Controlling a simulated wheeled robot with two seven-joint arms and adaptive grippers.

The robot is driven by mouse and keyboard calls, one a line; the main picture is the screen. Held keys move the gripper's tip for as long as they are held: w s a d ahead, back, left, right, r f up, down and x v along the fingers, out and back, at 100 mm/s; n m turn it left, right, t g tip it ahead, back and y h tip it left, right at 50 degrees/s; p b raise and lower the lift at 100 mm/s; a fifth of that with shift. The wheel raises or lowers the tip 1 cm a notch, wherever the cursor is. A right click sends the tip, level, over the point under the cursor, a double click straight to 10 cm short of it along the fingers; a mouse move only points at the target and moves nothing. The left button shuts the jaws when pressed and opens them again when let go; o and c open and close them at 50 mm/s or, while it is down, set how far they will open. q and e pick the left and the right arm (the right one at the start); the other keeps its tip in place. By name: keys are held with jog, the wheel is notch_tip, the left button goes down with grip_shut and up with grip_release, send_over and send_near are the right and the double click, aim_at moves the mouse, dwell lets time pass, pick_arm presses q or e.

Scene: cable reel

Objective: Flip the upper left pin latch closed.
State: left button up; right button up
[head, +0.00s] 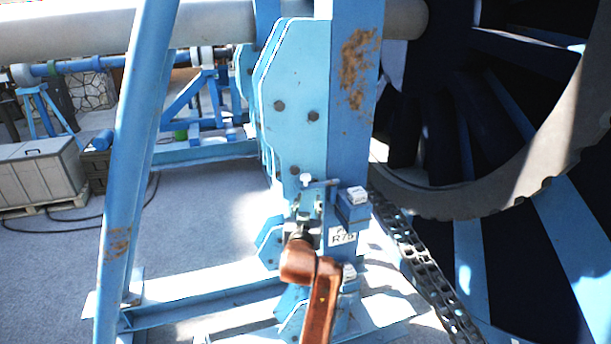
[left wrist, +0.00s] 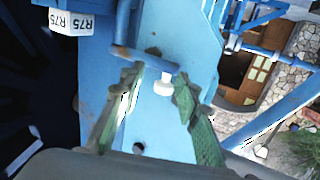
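The upper left pin latch shows in the head view as a small blue bar (head: 322,184) with a white knob (head: 306,179), on the blue stand's plate. In the left wrist view the latch bar (left wrist: 142,59) runs across the plate, and its white knob (left wrist: 164,87) sticks out toward the camera. My left gripper (head: 302,205) is just below the knob in the head view. In the left wrist view its green-padded fingers (left wrist: 158,98) are apart, one on each side of the knob. I cannot tell whether either finger touches it. My right gripper is not in view.
A blue block with a white end (head: 356,197) and an R75 label (head: 342,237) sit right of the gripper. A chain (head: 425,268) hangs beside the large reel (head: 480,195).

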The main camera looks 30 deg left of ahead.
aim_at(305, 179)
pick_arm(q)
jog(key=shift+n+y, duration=0.4)
jog(key=w+a+r+p, duration=0.1)
jog(key=w+r, duration=0.1)
jog(key=w+a+r+p, duration=0.1)
jog(key=a+r, duration=0.1)
jog(key=shift+w+a, duration=0.25)
jog(key=shift+w, duration=0.15)
jog(key=shift+w+a+p, duration=0.3)
jog(key=shift+w, duration=0.45)
grip_shut()
